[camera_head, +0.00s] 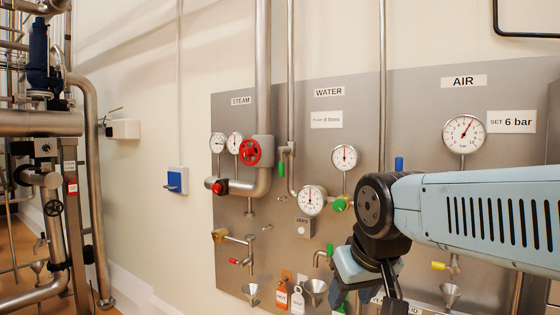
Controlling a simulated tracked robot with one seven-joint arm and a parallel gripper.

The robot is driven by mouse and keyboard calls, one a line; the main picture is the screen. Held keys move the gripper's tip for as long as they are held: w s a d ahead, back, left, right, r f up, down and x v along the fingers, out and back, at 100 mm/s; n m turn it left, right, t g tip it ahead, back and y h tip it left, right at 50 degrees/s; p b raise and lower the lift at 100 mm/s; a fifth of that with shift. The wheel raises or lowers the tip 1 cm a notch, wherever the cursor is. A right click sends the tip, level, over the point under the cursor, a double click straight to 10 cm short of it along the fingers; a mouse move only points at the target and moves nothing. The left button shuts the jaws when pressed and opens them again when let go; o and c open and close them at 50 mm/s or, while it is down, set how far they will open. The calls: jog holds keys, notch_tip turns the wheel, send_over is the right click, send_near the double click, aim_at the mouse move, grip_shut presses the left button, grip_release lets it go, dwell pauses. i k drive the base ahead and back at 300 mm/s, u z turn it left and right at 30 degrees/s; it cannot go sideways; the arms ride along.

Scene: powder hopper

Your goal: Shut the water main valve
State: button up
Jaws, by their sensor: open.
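The WATER label (329,92) is on the grey wall panel (375,110). Below and left of it, a thin vertical pipe (291,75) comes down to a valve with a green lever (281,173) hanging down along its left side. A green round knob (340,205) is beside the lower water gauge (312,199). No valve is legibly marked as the water main. My gripper (362,298) is open, pointing down at the bottom of the view, right of and below the green lever and apart from it. Its fingertips are partly cut off by the picture edge.
A red handwheel (249,152) and a red knob (221,187) are on the thick steam pipe (263,60). Small funnels (251,292) and hanging tags (281,296) are low on the panel. Pipework (40,123) stands at far left.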

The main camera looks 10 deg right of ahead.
aim_at(281, 149)
jog(key=u, duration=0.05)
jog(key=k, duration=0.55)
jog(key=u, duration=0.55)
jog(key=i, duration=1.45)
jog(key=z, duration=0.4)
